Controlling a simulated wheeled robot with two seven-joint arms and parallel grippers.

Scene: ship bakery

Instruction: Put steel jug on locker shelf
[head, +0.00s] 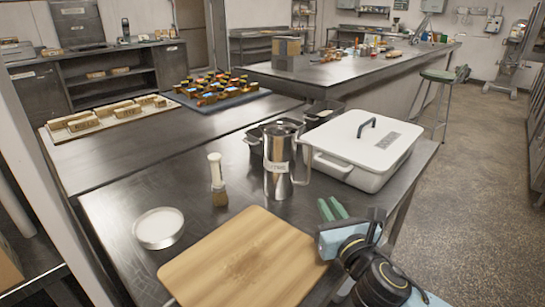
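The steel jug (279,165), tall and shiny with a pale label, stands upright on the near steel table. Its handle points right, towards the white lidded box. My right gripper (333,208), with green fingers, is in front of the box, right of the jug and apart from it. Its fingers show a small gap with nothing between them. My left gripper is not in view. I cannot tell which shelf is the locker shelf; a dark cabinet with open shelves (108,88) stands at the back left.
The near table holds a wooden board (245,262), a round white-topped dish (159,228), a brush (217,181) and the white lidded box (366,146). Trays of bars and colourful pieces lie behind. A green stool (441,76) stands right; the floor beyond is open.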

